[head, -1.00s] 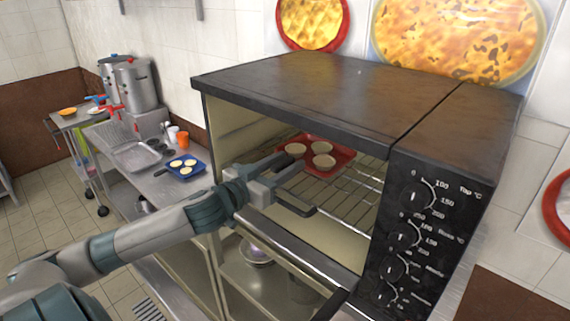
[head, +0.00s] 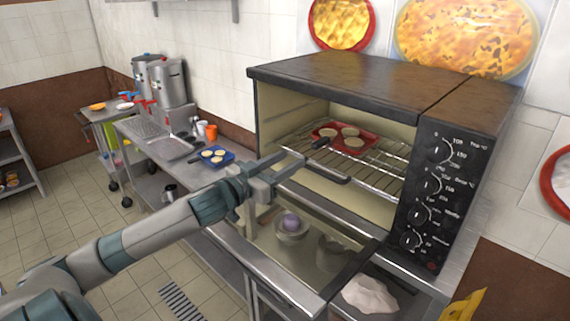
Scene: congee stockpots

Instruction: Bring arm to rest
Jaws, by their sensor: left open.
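My left arm comes in from the left, and its gripper (head: 312,167) is open and empty. It is in front of the open mouth of the black oven (head: 345,68), with its fingers pointing toward the cavity. Inside the oven, a red tray (head: 372,148) with a dark handle and several pale round pieces lies on the wire rack (head: 395,174). The fingers appear apart from the tray. My right gripper is not in view.
A blue tray (head: 228,161) with pale rounds lies on the steel counter (head: 150,143) at left, near an orange cup (head: 211,132). Large stockpots (head: 170,82) stand behind. Below the oven are a glass panel, bowls and a whitish lump (head: 369,294). Tiled floor is free at lower left.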

